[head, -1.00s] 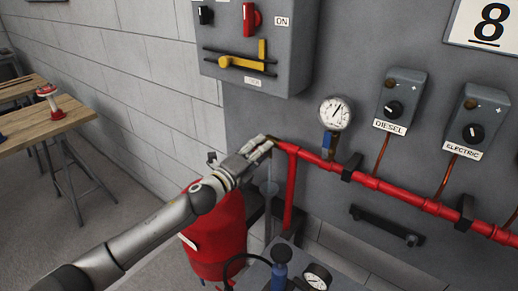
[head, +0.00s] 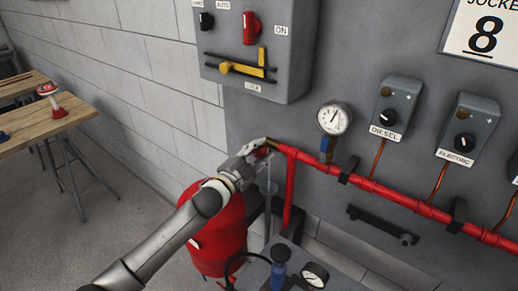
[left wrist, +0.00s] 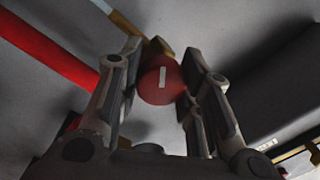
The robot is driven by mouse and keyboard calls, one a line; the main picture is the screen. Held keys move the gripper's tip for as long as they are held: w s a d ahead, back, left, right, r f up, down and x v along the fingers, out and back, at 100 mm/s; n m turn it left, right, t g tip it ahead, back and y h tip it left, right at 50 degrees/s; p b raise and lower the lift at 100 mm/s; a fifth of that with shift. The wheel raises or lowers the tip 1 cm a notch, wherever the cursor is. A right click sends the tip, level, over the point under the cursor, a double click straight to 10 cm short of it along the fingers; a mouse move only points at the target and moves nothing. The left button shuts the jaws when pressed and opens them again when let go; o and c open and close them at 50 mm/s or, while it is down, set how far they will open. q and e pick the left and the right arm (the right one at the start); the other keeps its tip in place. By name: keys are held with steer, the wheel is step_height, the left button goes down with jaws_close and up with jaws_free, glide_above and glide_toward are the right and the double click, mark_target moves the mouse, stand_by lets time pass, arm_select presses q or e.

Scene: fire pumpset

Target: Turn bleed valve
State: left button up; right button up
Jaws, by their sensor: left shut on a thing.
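The bleed valve knob (left wrist: 162,82) is a round red knob with a white stripe, at the left end of the red pipe (head: 400,200). In the left wrist view it sits between my two fingers, with the stripe close to upright. A brass fitting (left wrist: 157,48) shows just behind it. My left gripper (head: 262,150) is shut on the knob; in the head view its fingers cover most of the knob, leaving a little red showing. My right gripper is in neither view.
A pressure gauge (head: 333,118) with a blue valve stands on the pipe to the right. A grey control box (head: 262,50) hangs above the gripper. A red tank (head: 215,235) stands below my left arm. A wooden table (head: 40,115) is at the left.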

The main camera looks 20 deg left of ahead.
arm_select(q)
steer(key=shift+n+p, duration=0.75)
steer(key=shift+n, duration=1.25)
steer(key=o, duration=1.1)
steer(key=shift+s+a+f, duration=0.1)
steer(key=shift+s+a, duration=0.05)
steer(key=shift+s, duration=0.4)
steer(key=v, duration=1)
steer(key=shift+s+r, duration=0.2)
steer(key=shift+s, duration=0.2)
